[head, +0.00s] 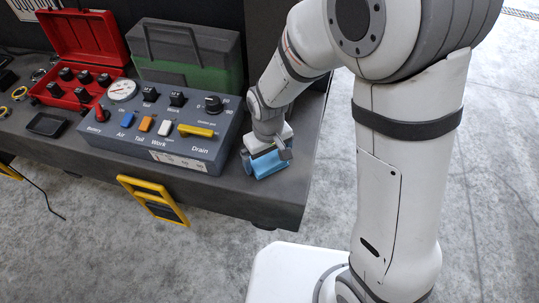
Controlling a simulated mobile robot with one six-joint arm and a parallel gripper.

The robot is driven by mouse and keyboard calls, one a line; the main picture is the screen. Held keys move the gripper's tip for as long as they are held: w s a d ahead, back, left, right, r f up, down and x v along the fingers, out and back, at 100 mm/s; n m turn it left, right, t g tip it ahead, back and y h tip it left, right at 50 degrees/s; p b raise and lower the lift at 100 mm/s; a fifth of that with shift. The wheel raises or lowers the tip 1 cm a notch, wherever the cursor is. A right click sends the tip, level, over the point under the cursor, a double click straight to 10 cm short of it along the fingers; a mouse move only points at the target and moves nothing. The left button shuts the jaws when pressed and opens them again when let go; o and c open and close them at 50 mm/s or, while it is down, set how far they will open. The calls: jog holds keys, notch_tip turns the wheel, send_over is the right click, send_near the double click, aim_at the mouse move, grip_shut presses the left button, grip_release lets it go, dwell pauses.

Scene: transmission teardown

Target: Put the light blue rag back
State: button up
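The light blue rag (268,166) is a small blue bundle at the right front part of the dark grey bench (225,190), just right of the control box. My gripper (268,150) points down directly over the rag, and its lower end meets or overlaps the rag in the view. The fingers are mostly hidden by the gripper's body and the rag, so I cannot tell whether they are closed on it. I also cannot tell whether the rag rests on the bench or is slightly raised.
A blue-grey control box (190,150) with switches, a gauge and a yellow handle stands left of the rag. Behind are an open red case (85,45) and a green and black box (190,60). A small black tray (46,124) lies left. Bench space right of the rag is clear.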

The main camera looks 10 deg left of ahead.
aim_at(268, 159)
notch_tip(268, 159, up, 12)
jog(key=p, duration=0.3)
jog(key=s+d+r+m, duration=0.2)
jog(key=d, duration=0.5)
jog(key=s+d+r+m+t, duration=0.1)
jog(key=s+d+r+m, duration=0.1)
jog(key=d, duration=0.6)
jog(key=s+d+r+m, duration=0.3)
jog(key=d+m, duration=0.1)
jog(key=d, duration=0.4)
jog(key=shift+d+r+t, duration=0.2)
jog(key=shift+r+t, duration=0.05)
jog(key=shift+t, duration=0.15)
